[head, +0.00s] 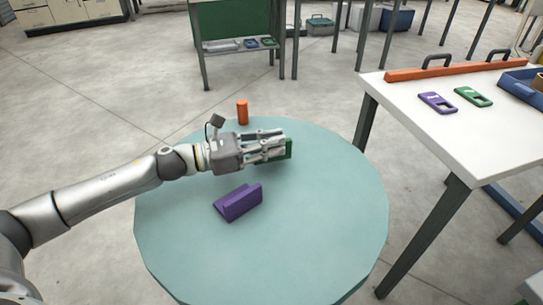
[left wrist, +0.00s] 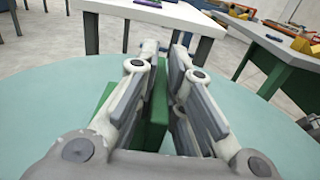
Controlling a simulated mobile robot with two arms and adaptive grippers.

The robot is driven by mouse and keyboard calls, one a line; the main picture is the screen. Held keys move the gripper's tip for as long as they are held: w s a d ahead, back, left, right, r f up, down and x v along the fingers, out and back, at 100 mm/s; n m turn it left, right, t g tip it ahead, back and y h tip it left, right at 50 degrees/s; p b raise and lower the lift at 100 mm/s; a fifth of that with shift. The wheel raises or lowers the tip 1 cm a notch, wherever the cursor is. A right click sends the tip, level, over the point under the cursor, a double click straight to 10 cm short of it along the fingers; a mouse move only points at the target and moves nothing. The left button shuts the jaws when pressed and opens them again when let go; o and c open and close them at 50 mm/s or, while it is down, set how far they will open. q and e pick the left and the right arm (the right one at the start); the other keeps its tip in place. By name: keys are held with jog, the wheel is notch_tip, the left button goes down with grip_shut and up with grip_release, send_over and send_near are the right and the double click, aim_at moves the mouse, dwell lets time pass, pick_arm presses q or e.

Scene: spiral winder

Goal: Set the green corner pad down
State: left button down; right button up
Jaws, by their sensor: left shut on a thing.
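The green corner pad (head: 289,147) is partly hidden by my left gripper (head: 270,146), which is shut on it over the far part of the round teal table (head: 330,200). In the left wrist view the green corner pad (left wrist: 158,105) stands between the fingers of the left gripper (left wrist: 170,80). I cannot tell whether the pad touches the table. A purple corner pad (head: 238,202), an angled piece, lies on the table nearer to me. My right gripper is not in view.
An orange cylinder (head: 242,112) stands at the table's far edge. A white table (head: 470,135) at the right holds a purple plate (head: 437,102), a green plate (head: 473,96) and an orange bar (head: 455,67). The round table's right and front parts are clear.

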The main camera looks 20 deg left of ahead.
aim_at(291, 151)
pick_arm(q)
notch_tip(291, 151, down, 3)
jog(key=shift+w+a+f+b, duration=0.1)
jog(key=shift+f+b, duration=0.1)
jog(key=shift+b, duration=0.2)
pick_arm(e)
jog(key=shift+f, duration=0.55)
pick_arm(q)
jog(key=shift+f, duration=0.1)
jog(key=c, duration=1.5)
grip_release()
jog(key=shift+c, duration=0.2)
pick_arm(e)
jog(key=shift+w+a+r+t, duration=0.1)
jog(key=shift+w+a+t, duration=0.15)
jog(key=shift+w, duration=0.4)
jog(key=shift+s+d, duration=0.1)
